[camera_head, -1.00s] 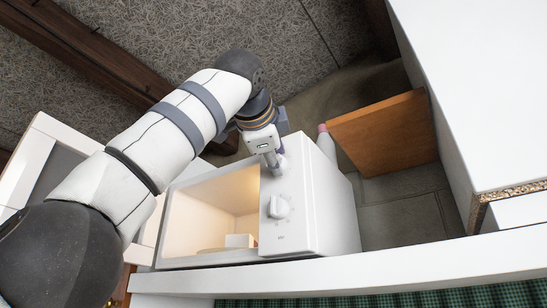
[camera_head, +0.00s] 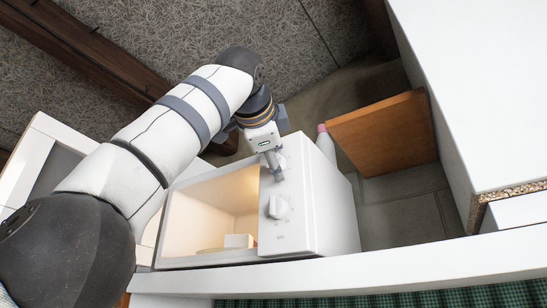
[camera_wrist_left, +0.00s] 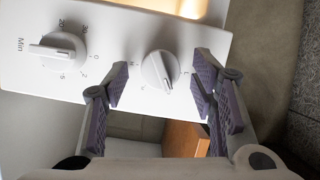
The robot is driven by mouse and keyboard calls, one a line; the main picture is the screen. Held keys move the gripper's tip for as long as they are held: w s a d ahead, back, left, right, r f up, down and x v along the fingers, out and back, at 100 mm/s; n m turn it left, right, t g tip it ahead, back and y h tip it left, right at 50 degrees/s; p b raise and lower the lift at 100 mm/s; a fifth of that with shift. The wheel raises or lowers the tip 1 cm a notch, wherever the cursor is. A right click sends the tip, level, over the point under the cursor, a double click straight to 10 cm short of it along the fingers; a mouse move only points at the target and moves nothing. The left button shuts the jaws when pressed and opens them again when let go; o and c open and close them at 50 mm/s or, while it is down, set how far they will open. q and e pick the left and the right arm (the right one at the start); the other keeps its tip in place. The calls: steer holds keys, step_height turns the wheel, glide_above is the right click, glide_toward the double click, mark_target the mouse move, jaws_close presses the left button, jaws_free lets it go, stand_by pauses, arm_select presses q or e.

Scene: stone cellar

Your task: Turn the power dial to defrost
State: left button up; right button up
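The white microwave (camera_head: 315,210) stands on a white surface, its lit interior visible. The lower timer dial (camera_head: 279,206) also shows in the left wrist view (camera_wrist_left: 56,48), marked "Min" with numbers. My left gripper (camera_head: 274,170) is at the power dial, hiding much of it in the head view. In the left wrist view its fingers (camera_wrist_left: 160,84) are open on either side of the dial, with visible gaps. My right gripper is out of view.
A small white block (camera_head: 238,240) sits inside the microwave. A white bottle with a pink cap (camera_head: 324,138) and a brown wooden board (camera_head: 384,132) stand beyond the microwave's right side. A large white surface (camera_head: 475,90) fills the upper right.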

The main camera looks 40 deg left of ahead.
arm_select(q)
steer(key=shift+s+d, duration=0.1)
steer(key=v, duration=1.1)
steer(key=shift+s+d, duration=0.15)
steer(key=shift+s, duration=0.2)
steer(key=shift+f, duration=0.1)
